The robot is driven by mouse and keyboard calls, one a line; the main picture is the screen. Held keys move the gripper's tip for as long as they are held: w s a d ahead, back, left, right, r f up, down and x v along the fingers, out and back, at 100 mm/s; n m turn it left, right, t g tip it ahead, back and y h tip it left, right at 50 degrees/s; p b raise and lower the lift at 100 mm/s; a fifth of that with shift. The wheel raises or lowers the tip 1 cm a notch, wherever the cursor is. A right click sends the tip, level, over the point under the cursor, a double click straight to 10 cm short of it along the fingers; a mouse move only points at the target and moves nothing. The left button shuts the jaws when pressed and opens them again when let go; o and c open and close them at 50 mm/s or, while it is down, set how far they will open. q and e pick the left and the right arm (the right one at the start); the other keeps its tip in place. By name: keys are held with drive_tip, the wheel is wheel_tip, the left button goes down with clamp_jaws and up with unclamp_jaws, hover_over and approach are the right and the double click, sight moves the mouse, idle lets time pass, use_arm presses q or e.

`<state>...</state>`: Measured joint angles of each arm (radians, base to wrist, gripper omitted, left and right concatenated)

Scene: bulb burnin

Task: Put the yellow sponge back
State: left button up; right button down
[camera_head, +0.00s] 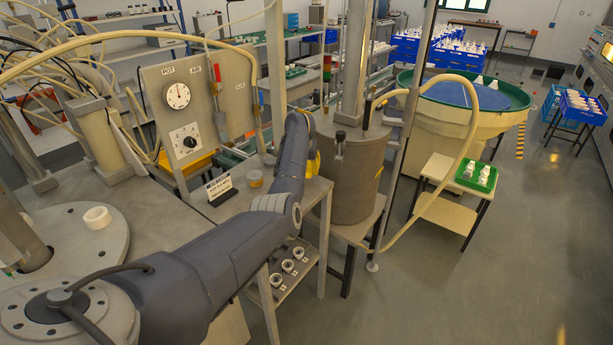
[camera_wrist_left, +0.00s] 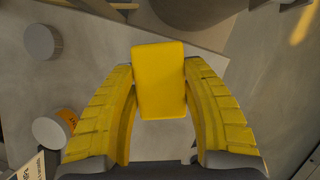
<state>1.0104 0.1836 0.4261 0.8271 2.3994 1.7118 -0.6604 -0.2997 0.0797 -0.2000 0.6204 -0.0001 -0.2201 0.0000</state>
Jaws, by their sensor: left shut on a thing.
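The yellow sponge (camera_wrist_left: 160,84) is a plain block between the yellow fingers of my left gripper (camera_wrist_left: 160,70) in the left wrist view. The gripper is shut on it, with a finger against each side, and the sponge's far end reaches past the fingertips. Below it is the grey top of a small table (camera_wrist_left: 98,40). In the head view my left gripper (camera_head: 314,162) shows only as a bit of yellow behind my dark forearm, beside the grey cylindrical tank. I cannot make out the sponge separately there. My right gripper is in neither view.
A small tub (camera_head: 255,179) with an orange label, a second round pot (camera_head: 270,160) and a lettered sign (camera_head: 220,189) stand on the table left of my forearm. The grey tank (camera_head: 352,175) stands close on the right.

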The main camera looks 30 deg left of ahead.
use_arm(q)
drive_tip(key=shift+f, duration=1.75)
drive_tip(key=shift+f, duration=0.15)
drive_tip(key=o, duration=1.1)
drive_tip(key=v, duration=1.2)
